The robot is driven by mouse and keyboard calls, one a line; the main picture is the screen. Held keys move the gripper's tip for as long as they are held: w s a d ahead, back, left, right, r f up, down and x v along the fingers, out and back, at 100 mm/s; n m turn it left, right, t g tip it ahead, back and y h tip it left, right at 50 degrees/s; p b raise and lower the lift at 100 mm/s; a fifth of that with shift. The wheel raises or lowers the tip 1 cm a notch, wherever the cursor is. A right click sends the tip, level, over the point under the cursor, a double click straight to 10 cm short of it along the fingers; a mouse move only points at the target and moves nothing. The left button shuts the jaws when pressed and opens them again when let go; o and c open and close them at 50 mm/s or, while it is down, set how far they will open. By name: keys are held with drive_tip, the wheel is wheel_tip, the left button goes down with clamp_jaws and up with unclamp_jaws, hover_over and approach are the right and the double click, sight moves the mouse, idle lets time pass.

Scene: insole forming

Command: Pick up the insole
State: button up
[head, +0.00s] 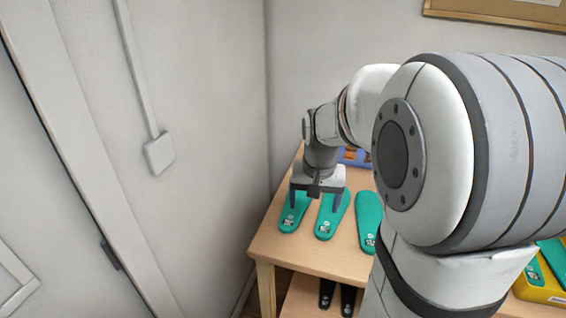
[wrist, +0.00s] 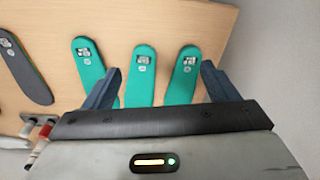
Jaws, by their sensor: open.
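Several teal insoles lie flat on a light wooden table (head: 287,246). In the head view there is a left insole (head: 293,216), a middle insole (head: 330,222) and a right insole (head: 367,228). The wrist view shows three teal insoles too: one at the left (wrist: 88,62), one in the middle (wrist: 143,70) and one at the right (wrist: 184,68). My gripper (head: 315,205) is above the table over the left and middle insoles. In the wrist view my gripper (wrist: 160,85) is open, with its fingers wide apart and nothing held. Its body hides the near ends of the insoles.
A dark insole (wrist: 28,68) lies at the left in the wrist view, near small red-and-white items (wrist: 40,138). Black insoles (head: 337,294) sit on the lower shelf. A yellow tray (head: 535,293) with teal insoles is at the right. Walls close in the table's left and back.

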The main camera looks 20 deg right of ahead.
sight(324, 228)
drive_tip(key=w+d+f+m, duration=0.1)
drive_tip(key=w+d+f, duration=0.1)
drive_tip(key=f, duration=0.1)
drive_tip(key=w+d+f+m+b, duration=0.1)
drive_tip(key=w+d+f, duration=0.1)
drive_tip(key=f, duration=0.1)
drive_tip(key=w+d+f+g, duration=0.1)
drive_tip(key=w+d+f, duration=0.1)
drive_tip(key=d+f, duration=0.1)
drive_tip(key=shift+w+f+m, duration=0.15)
drive_tip(key=shift+w+m, duration=0.2)
drive_tip(key=shift+m, duration=0.05)
wheel_tip(324, 228, down, 8)
drive_tip(key=shift+s+d+f+p, duration=0.1)
drive_tip(key=shift+s+d+p, duration=0.05)
drive_tip(key=shift+p, duration=0.15)
drive_tip(key=shift+c, duration=0.6)
drive_tip(key=c, duration=1)
drive_tip(key=shift+o, duration=0.2)
wheel_tip(324, 228, up, 10)
drive_tip(key=shift+b, duration=0.4)
